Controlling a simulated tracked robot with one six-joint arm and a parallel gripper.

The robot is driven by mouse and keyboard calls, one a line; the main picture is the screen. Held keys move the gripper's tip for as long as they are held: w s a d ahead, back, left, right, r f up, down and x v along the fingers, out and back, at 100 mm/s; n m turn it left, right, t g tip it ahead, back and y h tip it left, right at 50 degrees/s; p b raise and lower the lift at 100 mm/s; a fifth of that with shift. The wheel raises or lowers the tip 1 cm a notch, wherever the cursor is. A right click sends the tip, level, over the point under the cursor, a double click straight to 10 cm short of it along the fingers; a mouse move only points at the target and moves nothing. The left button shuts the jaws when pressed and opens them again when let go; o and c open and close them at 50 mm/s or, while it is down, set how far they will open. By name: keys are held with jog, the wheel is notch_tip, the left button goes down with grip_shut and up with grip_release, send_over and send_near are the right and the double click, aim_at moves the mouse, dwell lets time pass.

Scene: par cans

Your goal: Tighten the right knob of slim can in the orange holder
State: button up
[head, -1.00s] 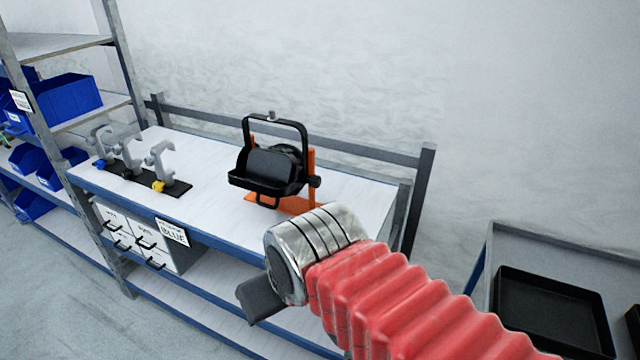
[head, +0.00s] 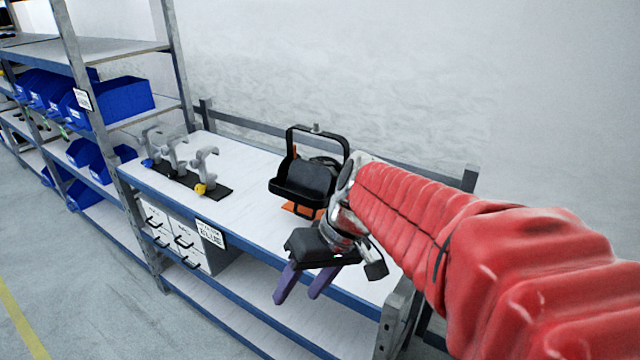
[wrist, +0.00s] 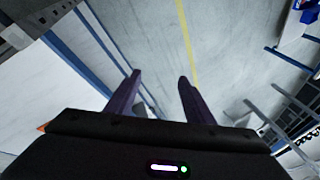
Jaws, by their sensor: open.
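The slim can (head: 304,180) is black and stands on the bench with its black yoke raised above it. The orange holder (head: 300,210) shows only in part beneath it. Its right side and right knob are hidden behind my arm and wrist in the head view. My gripper (head: 296,299) has purple fingers, spread apart and empty. It hangs in front of the can, over the bench's front edge. In the wrist view the open fingers (wrist: 160,88) point toward the floor, and the can is not seen. A small orange bit (wrist: 41,128) shows at the left edge.
The bench (head: 245,160) holds a black strip with several grey clamps (head: 205,170) left of the can. A shelf rack with blue bins (head: 125,100) stands further left. White drawers (head: 175,240) sit under the bench. A rail runs along the bench's back.

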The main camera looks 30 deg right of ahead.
jog(key=w+d+f+m+t+y, duration=0.15)
jog(key=w+d+t+y, duration=0.35)
jog(key=w+d, duration=0.85)
jog(key=d+f+m+t, duration=0.1)
jog(key=d+t, duration=0.3)
jog(key=d, duration=0.7)
jog(key=d+f+m+t, duration=0.1)
jog(key=d+f+t, duration=0.3)
jog(key=d, duration=0.8)
jog(key=shift+w+d+f, duration=0.2)
jog(key=shift+w+d, duration=0.05)
jog(key=shift+w, duration=0.2)
jog(key=x, duration=1.3)
jog(key=shift+w+a, duration=0.25)
jog(key=shift+w, duration=0.05)
jog(key=shift+c, duration=0.5)
